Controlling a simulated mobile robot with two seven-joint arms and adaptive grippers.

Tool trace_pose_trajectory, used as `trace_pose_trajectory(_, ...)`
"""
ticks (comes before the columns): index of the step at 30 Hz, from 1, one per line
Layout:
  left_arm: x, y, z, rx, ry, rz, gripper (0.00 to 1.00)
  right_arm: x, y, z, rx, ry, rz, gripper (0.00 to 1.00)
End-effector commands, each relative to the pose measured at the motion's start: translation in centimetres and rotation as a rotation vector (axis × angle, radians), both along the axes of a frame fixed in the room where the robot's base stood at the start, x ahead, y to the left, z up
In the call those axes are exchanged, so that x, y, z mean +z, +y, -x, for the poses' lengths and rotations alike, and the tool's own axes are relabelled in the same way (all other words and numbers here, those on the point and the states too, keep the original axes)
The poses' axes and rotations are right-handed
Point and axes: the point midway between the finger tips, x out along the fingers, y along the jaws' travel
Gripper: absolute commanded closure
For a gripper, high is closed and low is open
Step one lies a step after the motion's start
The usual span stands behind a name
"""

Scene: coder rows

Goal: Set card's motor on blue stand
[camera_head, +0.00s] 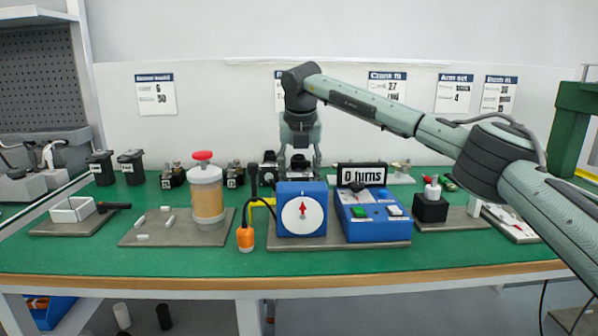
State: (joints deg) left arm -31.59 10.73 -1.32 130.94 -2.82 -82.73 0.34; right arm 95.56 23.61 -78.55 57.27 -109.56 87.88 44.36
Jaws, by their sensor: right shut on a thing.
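My right gripper (299,160) reaches down behind the blue dial box and is shut on a dark object, likely a motor; the box and fingers hide most of it. A blue upright box (290,222) has a white dial with a red arrow. Beside it a blue console (375,230) has green and white buttons and a "0 turns" display (362,175). I cannot tell for sure which is the stand. My left gripper is out of view.
Wall cards hang behind, one at left (155,94) and one headed "Crank fit" (386,86); my arm partly hides another.

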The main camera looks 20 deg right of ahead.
Motion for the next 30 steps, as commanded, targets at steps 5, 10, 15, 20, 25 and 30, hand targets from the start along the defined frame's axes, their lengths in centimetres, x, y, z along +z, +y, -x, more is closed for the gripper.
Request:
trace_pose_trajectory(5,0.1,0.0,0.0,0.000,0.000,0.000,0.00,0.4,0.0,-0.1,0.000,-0.008,-0.002,0.83)
trace_pose_trajectory(10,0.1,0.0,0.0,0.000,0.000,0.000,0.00,0.4,0.0,-0.1,0.000,-0.007,-0.002,0.83)
trace_pose_trajectory(15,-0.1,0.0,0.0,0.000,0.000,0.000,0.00,0.2,0.0,-0.1,0.000,-0.007,-0.002,0.83)
trace_pose_trajectory(20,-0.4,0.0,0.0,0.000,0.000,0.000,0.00,-0.4,0.0,-0.1,0.000,-0.007,-0.002,0.83)
trace_pose_trajectory(25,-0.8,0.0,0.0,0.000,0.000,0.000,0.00,-1.1,0.0,-0.1,0.000,-0.006,-0.002,0.83)
trace_pose_trajectory(30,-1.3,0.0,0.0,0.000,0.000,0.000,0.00,-1.9,0.0,-0.1,0.000,-0.006,-0.002,0.83)
